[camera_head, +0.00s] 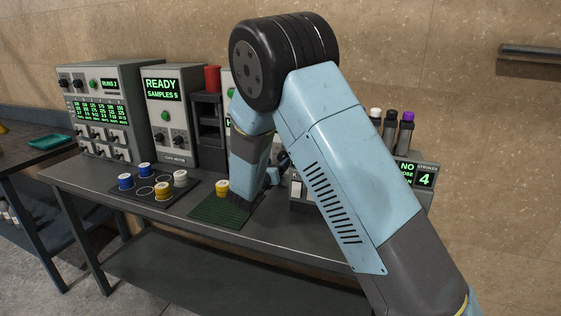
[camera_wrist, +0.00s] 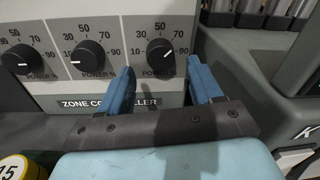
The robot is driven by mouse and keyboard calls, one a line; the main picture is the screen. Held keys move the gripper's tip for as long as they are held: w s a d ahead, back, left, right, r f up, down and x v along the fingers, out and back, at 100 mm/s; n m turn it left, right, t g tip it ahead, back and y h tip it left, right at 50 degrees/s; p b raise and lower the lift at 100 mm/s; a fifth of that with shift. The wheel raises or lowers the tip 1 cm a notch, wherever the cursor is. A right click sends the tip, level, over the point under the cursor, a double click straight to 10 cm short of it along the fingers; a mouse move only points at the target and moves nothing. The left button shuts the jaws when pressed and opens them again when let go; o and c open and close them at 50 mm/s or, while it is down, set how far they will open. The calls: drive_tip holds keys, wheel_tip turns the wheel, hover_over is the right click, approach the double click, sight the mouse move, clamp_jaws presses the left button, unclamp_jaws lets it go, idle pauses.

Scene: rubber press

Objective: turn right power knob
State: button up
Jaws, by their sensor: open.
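The right power knob (camera_wrist: 161,54) is a black dial with a white pointer on the grey zone controller panel (camera_wrist: 120,84) in the wrist view. Its pointer is turned to the upper right, toward the 90 side of the scale. My gripper (camera_wrist: 159,72) is open in the wrist view, with one blue finger to the left of this knob and one to its right. Whether either finger touches it I cannot tell. The middle power knob (camera_wrist: 88,55) and left power knob (camera_wrist: 22,58) point left, near 10.
A grey machine (camera_wrist: 265,60) with several cylinders stands close on the right in the wrist view. A yellow-lidded jar (camera_wrist: 18,168) is at lower left. In the head view, a green mat (camera_head: 218,214) and a dark tray (camera_head: 128,190) with several jars lie on the bench.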

sight(281, 159)
drive_tip(key=shift+x, duration=1.8)
drive_tip(key=c, duration=1.1)
drive_tip(key=shift+o, duration=0.2)
drive_tip(key=shift+n, duration=0.4)
drive_tip(key=n, duration=0.3)
drive_tip(key=shift+s+n, duration=0.1)
drive_tip(key=shift+n, duration=2.5)
drive_tip(key=shift+a, duration=0.1)
